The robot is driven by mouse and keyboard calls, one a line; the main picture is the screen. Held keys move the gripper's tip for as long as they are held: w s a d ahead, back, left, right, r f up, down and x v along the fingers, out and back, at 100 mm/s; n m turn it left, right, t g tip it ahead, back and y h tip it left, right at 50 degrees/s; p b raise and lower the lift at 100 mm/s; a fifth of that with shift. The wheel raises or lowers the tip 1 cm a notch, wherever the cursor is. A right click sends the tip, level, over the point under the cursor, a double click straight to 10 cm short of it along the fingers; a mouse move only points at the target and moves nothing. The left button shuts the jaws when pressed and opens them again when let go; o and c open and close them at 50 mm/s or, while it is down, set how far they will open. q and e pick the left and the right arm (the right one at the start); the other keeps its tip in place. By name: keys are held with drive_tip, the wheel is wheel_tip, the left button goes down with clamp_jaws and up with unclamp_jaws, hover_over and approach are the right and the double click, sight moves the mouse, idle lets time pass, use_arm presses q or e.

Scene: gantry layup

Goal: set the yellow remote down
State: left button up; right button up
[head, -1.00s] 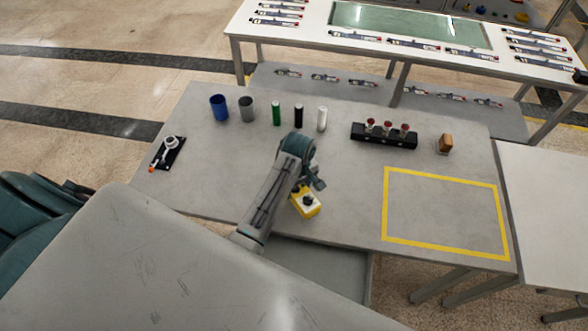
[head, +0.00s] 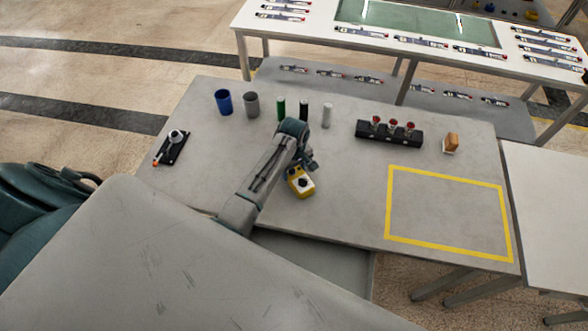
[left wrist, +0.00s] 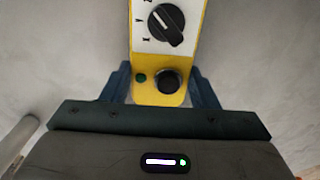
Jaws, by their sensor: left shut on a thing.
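The yellow remote (head: 301,183) has a white face with a black rotary knob and a black button, seen close up in the left wrist view (left wrist: 150,72). My left gripper (head: 305,166) is shut on the remote, with one dark finger on each side of its near end. The remote is over the grey table (head: 345,215), left of the yellow taped rectangle (head: 390,215). I cannot tell whether its underside touches the table. My right gripper is not in view.
A blue cup (head: 223,102), a grey cup (head: 251,105) and green, black and white cylinders stand along the back. A black rack (head: 389,134) with red-topped pieces and an orange-brown block (head: 451,142) stand further right. The taped rectangle is empty.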

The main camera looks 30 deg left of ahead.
sight(294, 169)
use_arm(q)
drive_tip(key=o, duration=1.2)
wheel_tip(294, 169, up, 12)
drive_tip(key=b, duration=0.4)
drive_tip(key=shift+r, duration=0.1)
